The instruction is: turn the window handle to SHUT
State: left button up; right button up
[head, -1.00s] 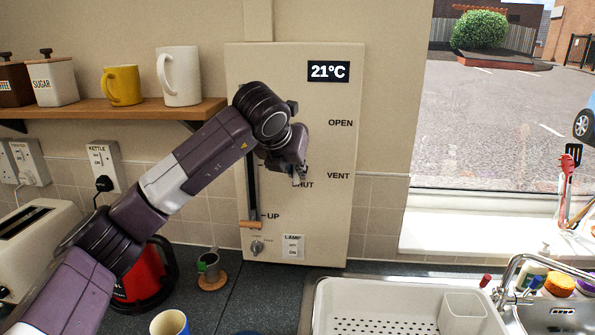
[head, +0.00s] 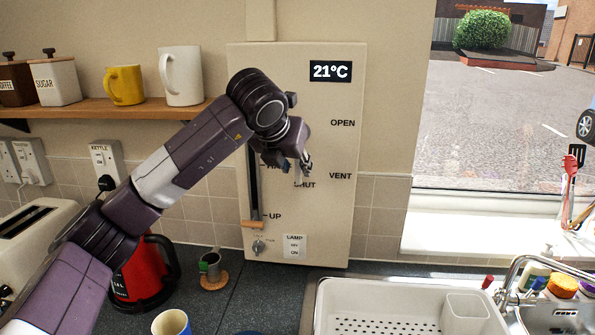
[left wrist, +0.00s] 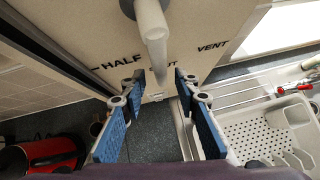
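The window handle (left wrist: 153,35) is a pale lever on a dark round pivot, seen in the left wrist view. It hangs down from the pivot and covers part of the word SHUT (left wrist: 168,63) on the panel (left wrist: 85,28). In the head view my arm hides the handle. My left gripper (left wrist: 158,78) is open, with one blue-padded finger on each side of the handle's lower end, apart from it in the picture. I cannot tell their depth. In the head view the left gripper (head: 297,166) is in front of the panel, just above SHUT. My right gripper is not in view.
The panel also bears OPEN, VENT, a slider with a wooden knob (head: 253,224) and a lamp switch (head: 294,246). Below stand a red kettle (head: 146,272), a small cup (head: 211,265) and a white dish rack (head: 375,297). A shelf (head: 120,108) with mugs is at left.

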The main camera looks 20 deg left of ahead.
pick_arm(q)
jog(key=v, duration=0.8)
jog(key=shift+s+r, duration=0.25)
jog(key=shift+s, duration=0.05)
jog(key=shift+a, duration=0.1)
